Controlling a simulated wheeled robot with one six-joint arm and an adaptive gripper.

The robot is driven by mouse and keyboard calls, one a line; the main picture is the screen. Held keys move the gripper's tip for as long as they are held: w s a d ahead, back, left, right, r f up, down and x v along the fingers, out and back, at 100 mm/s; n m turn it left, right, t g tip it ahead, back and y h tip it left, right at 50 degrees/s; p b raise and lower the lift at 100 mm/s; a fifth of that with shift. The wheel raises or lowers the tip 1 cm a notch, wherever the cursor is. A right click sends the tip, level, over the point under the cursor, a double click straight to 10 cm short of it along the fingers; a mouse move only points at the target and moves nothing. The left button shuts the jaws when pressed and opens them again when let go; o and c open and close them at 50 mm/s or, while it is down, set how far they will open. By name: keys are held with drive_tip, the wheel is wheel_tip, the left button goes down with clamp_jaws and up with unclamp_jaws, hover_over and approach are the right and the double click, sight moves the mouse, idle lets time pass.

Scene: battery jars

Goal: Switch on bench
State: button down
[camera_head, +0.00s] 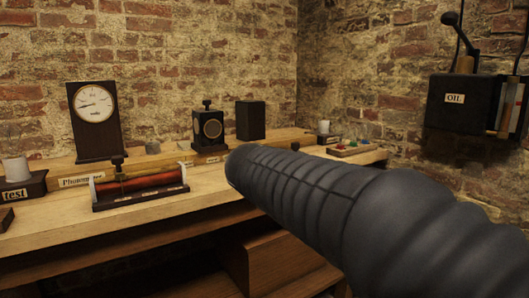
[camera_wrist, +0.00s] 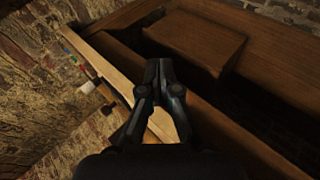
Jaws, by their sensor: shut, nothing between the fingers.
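The wooden bench (camera_head: 165,222) runs along the brick wall in the head view. Its pale edge shows tilted in the wrist view (camera_wrist: 112,66). A black wall box labelled OIL (camera_head: 466,108), with a ball-ended lever (camera_head: 451,19), hangs on the right wall; whether it is the bench's switch I cannot tell. My gripper (camera_wrist: 159,64) is shut and empty in the wrist view, in front of the bench's edge and lower woodwork. In the head view my arm hides the gripper and part of the bench's right side.
On the bench stand a dial meter (camera_head: 96,110), a red coil (camera_head: 142,186), a black box with a round face (camera_head: 208,130), a dark block (camera_head: 251,120) and a white jar on a "test" base (camera_head: 16,169). Small coloured pieces (camera_head: 350,145) lie at the right end. A wooden box (camera_head: 285,258) is below.

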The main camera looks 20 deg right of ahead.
drive_tip(key=w+a+r+n+t+h+b, duration=0.1)
drive_tip(key=w+a+r+h, duration=0.1)
drive_tip(key=w, duration=0.5)
drive_tip(key=w+a+r+t+h+b, duration=0.1)
drive_tip(key=w+a+r+t+h, duration=0.1)
drive_tip(key=w, duration=0.5)
drive_tip(key=w+a+r+n+t+h+b, duration=0.1)
drive_tip(key=w+r, duration=0.3)
drive_tip(key=w, duration=0.4)
drive_tip(key=shift+w+a+n+h, duration=0.1)
drive_tip(key=shift+a+n+h, duration=0.2)
drive_tip(key=shift+a+h, duration=0.45)
drive_tip(key=shift+d, duration=0.1)
drive_tip(key=shift+d, duration=0.1)
drive_tip(key=x, duration=0.9)
drive_tip(key=shift+w+d+r, duration=0.15)
drive_tip(key=shift+d, duration=0.05)
drive_tip(key=d, duration=0.3)
drive_tip(key=shift+d, duration=0.1)
drive_tip(key=shift+s+d, duration=0.2)
drive_tip(key=shift+d, duration=0.3)
